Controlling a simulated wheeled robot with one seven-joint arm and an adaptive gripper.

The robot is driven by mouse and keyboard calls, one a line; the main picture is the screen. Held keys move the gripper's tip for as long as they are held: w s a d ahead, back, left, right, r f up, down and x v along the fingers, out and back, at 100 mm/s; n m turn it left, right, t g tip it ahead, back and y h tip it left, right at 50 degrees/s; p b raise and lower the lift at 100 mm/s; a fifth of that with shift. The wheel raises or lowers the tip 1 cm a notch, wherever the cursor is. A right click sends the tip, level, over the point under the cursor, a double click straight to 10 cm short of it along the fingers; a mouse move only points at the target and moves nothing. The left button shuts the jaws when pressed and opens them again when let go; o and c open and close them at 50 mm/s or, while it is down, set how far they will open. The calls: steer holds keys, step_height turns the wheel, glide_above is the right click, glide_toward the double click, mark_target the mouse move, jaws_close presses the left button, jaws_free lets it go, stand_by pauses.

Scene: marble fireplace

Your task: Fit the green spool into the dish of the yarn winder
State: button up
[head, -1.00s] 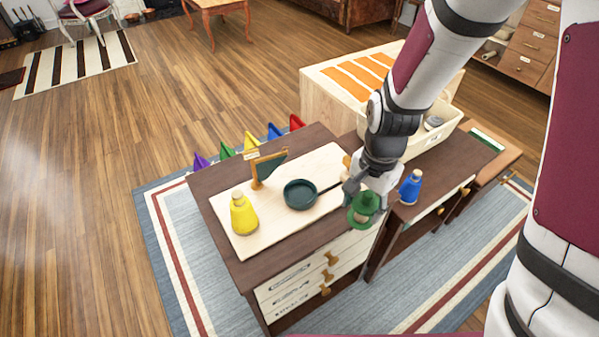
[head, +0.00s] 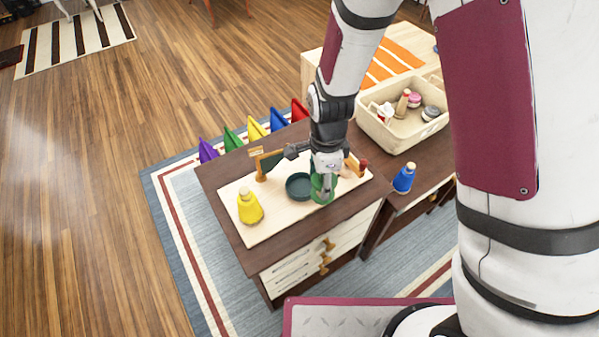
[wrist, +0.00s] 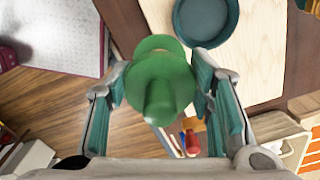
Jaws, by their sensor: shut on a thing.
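The green spool (head: 321,194) is held by my gripper (head: 326,182) in the head view. In the wrist view the green spool (wrist: 160,88) sits between the two teal finger pads of my gripper (wrist: 163,76), which is shut on it. The yarn winder's dish (head: 298,187), round, dark teal and empty, is immediately left of the spool in the head view. The spool's height above the pale board (head: 262,226) cannot be told exactly.
A yellow spool (head: 250,208) stands left on the board. A dark green flag-like piece on a wooden post (head: 262,168) stands behind the dish. A blue spool (head: 404,178) stands to the right. A cream bin (head: 391,137) holds several items.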

steer(key=shift+w+a+f, duration=1.05)
steer(key=shift+w+a, duration=0.2)
steer(key=shift+a, duration=0.15)
steer(key=shift+w+a+f, duration=1.05)
steer(key=shift+w+a, duration=0.15)
steer(key=shift+a, duration=0.15)
steer(key=o, duration=1.2)
steer(key=shift+f, duration=0.15)
step_height(320, 180, up, 12)
steer(key=shift+r, duration=0.2)
